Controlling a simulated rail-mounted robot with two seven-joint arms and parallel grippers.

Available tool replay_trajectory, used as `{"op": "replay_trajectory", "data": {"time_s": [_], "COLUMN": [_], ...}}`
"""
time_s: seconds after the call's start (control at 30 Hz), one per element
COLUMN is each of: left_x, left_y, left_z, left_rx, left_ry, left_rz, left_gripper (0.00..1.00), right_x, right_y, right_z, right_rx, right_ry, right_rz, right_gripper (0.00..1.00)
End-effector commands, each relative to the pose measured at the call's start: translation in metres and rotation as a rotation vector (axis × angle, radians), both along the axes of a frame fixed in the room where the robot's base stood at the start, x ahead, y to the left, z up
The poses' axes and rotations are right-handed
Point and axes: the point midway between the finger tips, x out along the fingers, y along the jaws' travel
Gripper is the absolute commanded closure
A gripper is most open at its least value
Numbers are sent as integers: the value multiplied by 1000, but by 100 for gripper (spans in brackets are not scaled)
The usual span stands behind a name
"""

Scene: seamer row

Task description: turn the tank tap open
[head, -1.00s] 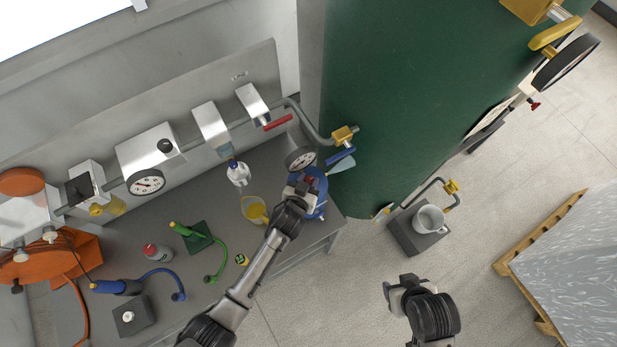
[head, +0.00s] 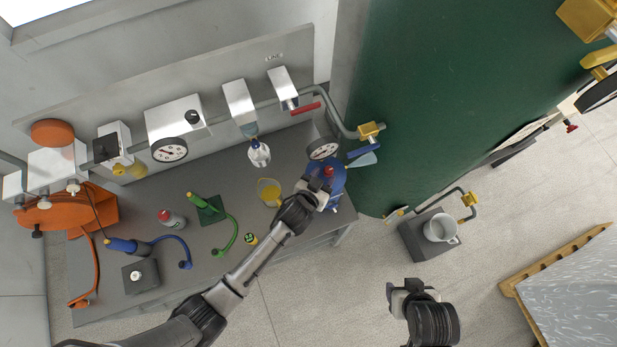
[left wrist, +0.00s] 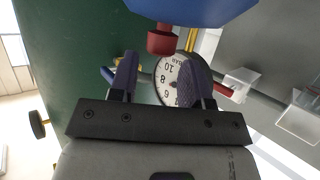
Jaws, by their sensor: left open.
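The green tank (head: 440,100) stands right of the bench. A brass tap (head: 368,130) with a blue lever (head: 363,150) sits where the grey pipe meets it. A second brass tap (head: 468,199) is on a low pipe near the tank's foot. My left gripper (head: 326,190) is open beside a blue device with a red knob (head: 328,171), below the first tap. In the left wrist view, its open fingers (left wrist: 160,85) frame a dial gauge (left wrist: 180,78), and the red knob (left wrist: 162,40) is beyond them. My right gripper (head: 403,288) hangs over the floor; its jaw gap is unclear.
The grey bench (head: 200,265) holds a yellow beaker (head: 268,192), a green stand (head: 210,210) and a red-capped bottle (head: 170,218). A metal mug (head: 438,228) stands on a dark block under the low pipe. A wrapped pallet (head: 575,285) is at right.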

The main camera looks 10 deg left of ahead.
Motion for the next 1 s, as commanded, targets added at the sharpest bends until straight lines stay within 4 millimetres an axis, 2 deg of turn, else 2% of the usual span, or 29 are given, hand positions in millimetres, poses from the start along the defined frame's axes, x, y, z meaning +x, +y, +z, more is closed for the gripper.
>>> {"op": "replay_trajectory", "data": {"time_s": [0.3,0.5,0.73,1.0], "left_x": [-52,-76,-91,-93], "left_y": [20,29,35,36], "left_z": [21,32,40,41], "left_rx": [-2,-1,0,0], "left_ry": [1,0,-1,-1], "left_rz": [0,0,0,0], "left_gripper": [56,56,56,56], "right_x": [0,0,0,0], "right_y": [0,0,-2,-2], "right_z": [-7,-10,-12,-12], "right_rx": [1,-2,-8,-8], "right_ry": [1,1,1,1], "right_rz": [0,2,5,6], "right_gripper": [41,41,41,41]}}
